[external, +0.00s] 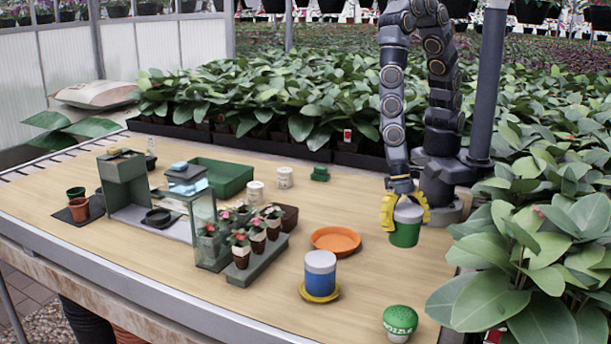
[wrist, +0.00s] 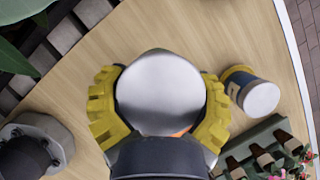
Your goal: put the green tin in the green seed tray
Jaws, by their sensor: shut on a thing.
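The green tin (external: 405,234) has a silver-grey lid and is upright at the right side of the table. My gripper (external: 405,210), with yellow fingers, is shut around its upper part. In the wrist view the tin's round lid (wrist: 160,92) fills the space between the fingers (wrist: 160,108) and hides the tin's body. I cannot tell whether its base is clear of the table. The green seed tray (external: 232,182) is a rectangular open box at the back left of the table, well away from my gripper. Its front is partly hidden by a glass-sided stand.
An orange saucer (external: 335,241) and a blue tin (external: 320,275) on a yellow saucer lie left of my gripper. A green-topped shaker (external: 400,321) stands in front.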

